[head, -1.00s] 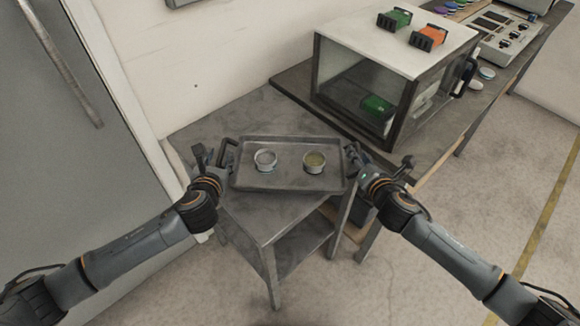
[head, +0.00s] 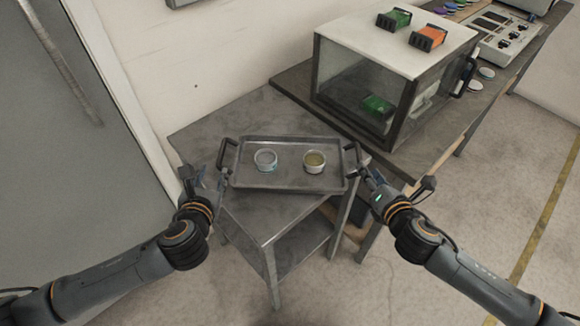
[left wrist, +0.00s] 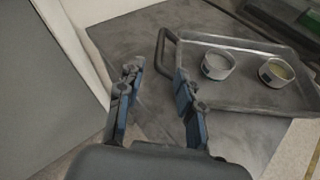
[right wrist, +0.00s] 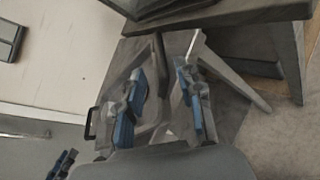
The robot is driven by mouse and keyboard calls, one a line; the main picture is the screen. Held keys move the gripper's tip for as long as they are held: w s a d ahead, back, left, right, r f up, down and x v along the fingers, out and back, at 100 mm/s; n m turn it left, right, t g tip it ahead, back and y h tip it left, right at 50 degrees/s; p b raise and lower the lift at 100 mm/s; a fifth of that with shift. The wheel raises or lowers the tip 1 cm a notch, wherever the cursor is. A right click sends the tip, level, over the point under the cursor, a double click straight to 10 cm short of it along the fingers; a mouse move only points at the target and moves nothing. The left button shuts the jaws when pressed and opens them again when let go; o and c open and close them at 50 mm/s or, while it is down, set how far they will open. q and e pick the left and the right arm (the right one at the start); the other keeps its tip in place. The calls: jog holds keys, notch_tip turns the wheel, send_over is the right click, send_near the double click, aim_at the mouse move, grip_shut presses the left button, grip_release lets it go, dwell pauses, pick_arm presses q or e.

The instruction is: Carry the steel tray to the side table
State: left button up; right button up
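The steel tray (head: 289,172) lies flat on the small grey side table (head: 225,130) and carries two small round cups, a whitish one (head: 265,160) and one with yellowish contents (head: 314,162). The tray also shows in the left wrist view (left wrist: 240,97), with a dark handle at its left end. My left gripper (head: 207,180) is just left of the tray's left handle; in the left wrist view its fingers (left wrist: 158,76) are apart and empty. My right gripper (head: 396,183) is right of the tray's right handle; in the right wrist view its fingers (right wrist: 160,72) are apart with nothing gripped.
A longer workbench (head: 290,82) stands behind and to the right, bearing a glass-sided cabinet (head: 362,95) with a green and an orange block on top. A wall and a grey door (head: 60,150) are at the left. Floor at the right is open.

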jog(key=v, duration=0.4)
dwell(0.4)
